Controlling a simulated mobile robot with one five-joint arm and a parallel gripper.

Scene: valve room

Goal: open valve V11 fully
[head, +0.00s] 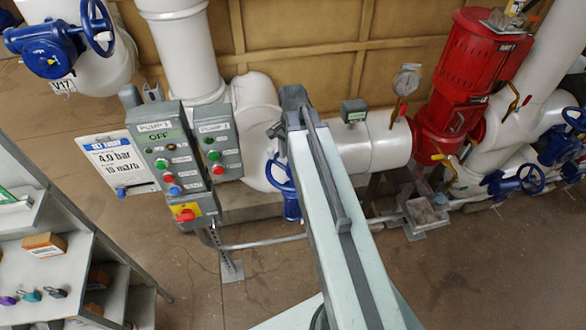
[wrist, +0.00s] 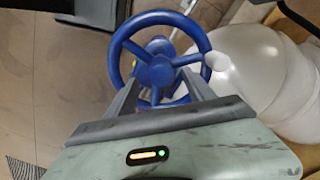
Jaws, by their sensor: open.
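A blue handwheel (wrist: 157,17) with spokes and a central hub fills the upper middle of the wrist view. My gripper (wrist: 160,82) is open there, its two fingers spread apart and pointing at the lower part of the wheel. I cannot tell whether the fingers touch the rim. In the head view, a blue handwheel (head: 281,174) on the white pipe is partly hidden behind my arm. My gripper is hidden there. No V11 tag is readable in either view, and the valve's opening cannot be told.
A pump control panel (head: 169,155) reading OFF and a display board (head: 117,163) stand left of my arm. A shelf (head: 60,280) is at lower left. A red pump (head: 470,75) and more blue valves are at right. Valve V17 (head: 47,53) is at upper left.

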